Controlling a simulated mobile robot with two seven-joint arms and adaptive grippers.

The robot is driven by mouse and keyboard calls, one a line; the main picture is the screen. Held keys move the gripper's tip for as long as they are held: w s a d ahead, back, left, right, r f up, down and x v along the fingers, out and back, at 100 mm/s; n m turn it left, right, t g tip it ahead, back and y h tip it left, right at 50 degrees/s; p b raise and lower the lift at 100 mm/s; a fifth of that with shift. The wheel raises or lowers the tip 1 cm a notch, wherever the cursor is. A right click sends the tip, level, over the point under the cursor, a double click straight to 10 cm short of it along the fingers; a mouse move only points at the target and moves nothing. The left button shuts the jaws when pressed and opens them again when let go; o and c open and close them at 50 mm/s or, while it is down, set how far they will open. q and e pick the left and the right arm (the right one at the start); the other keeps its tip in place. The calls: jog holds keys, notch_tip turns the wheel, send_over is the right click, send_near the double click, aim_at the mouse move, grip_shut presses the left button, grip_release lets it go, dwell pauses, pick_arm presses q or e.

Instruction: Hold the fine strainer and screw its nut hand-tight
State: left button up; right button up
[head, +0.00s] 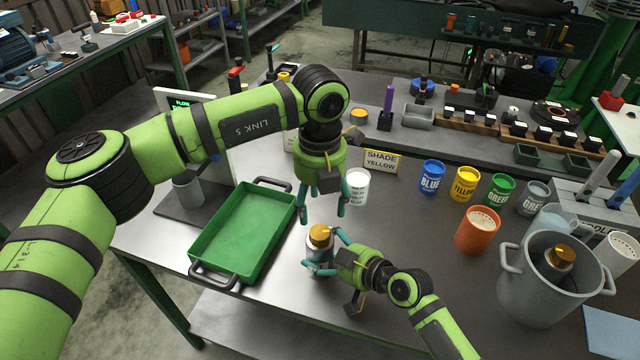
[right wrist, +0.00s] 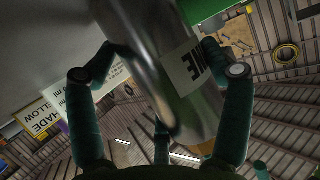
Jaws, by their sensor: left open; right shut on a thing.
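The fine strainer (head: 318,250) is a metal cylinder topped by a brass-coloured nut (head: 320,236). It stands roughly upright, low over the front of the bench; I cannot tell whether it touches the bench. My right gripper (head: 322,256) is shut around its body from the right. In the right wrist view the shiny strainer body (right wrist: 160,65), with a white label partly reading "FINE", sits between the right gripper's fingers (right wrist: 168,65). My left gripper (head: 323,215) is open and empty, fingers pointing down just above the nut.
A green tray (head: 205,268) lies to the left. A white cup (head: 357,187) stands close behind the grippers. A "SHADE YELLOW" sign (head: 381,162), colour cans, an orange cup (head: 478,231) and a grey pot (head: 520,290) holding a brass-topped part stand right. Bench between strainer and pot is mostly clear.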

aim_at(320, 234)
pick_arm(q)
jog(key=shift+r, duration=1.95)
jog(key=shift+n, duration=0.4)
jog(key=f, duration=1.2)
jog(key=shift+s, duration=0.25)
